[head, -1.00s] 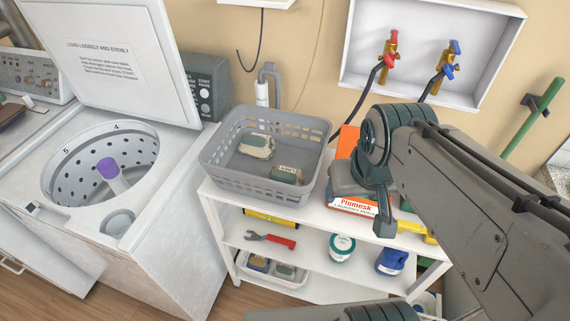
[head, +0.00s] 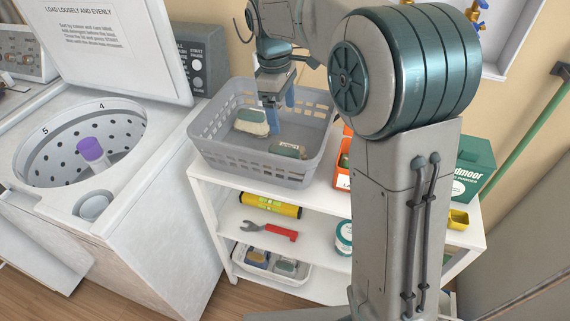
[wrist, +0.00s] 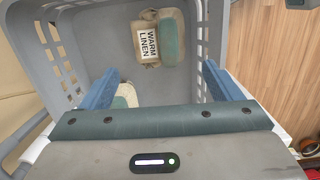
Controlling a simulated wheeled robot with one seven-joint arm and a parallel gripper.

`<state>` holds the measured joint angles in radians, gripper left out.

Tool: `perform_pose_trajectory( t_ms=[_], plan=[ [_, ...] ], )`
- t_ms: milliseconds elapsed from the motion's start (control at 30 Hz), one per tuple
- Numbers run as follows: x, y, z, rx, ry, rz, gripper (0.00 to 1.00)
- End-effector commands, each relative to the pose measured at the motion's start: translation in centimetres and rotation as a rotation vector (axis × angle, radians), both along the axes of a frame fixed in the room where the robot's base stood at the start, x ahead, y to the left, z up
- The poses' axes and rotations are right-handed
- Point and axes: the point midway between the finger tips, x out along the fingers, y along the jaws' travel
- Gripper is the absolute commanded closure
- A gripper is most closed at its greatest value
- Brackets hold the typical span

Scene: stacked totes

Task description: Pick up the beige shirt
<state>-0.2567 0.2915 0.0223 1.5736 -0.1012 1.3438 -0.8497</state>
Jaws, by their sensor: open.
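I cannot make out a beige shirt in either view. The grey slotted basket (head: 225,160) holds a few small beige and green items. A beige-and-green item (head: 251,122) lies on the left, and a green piece with a labelled beige sachet (head: 287,150) lies at the front right. In the wrist view the beige sachet (wrist: 145,40) reads "WARM LINEN" and lies against a green piece (wrist: 172,38). Another beige-and-green item (wrist: 127,94) is partly hidden by the left finger. My gripper (head: 280,104) is open and empty, blue fingers pointing down into the basket.
The basket stands on a white shelf cart (head: 335,200). An orange box (head: 342,180) and a green box (head: 474,165) stand right of it, partly behind my arm. The open washer (head: 120,215) with its raised lid (head: 110,50) is on the left.

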Motion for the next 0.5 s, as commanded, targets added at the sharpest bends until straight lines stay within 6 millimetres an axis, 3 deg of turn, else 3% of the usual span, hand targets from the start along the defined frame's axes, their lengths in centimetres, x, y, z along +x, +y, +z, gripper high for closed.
perform_pose_trajectory(
  t_ms=[167, 500],
  plan=[
    [0.4, 0.3, -1.9, -0.005, 0.016, 0.031, 0.15],
    [0.1, -0.4, -8.0, -0.005, 0.014, 0.028, 0.15]
  ],
)
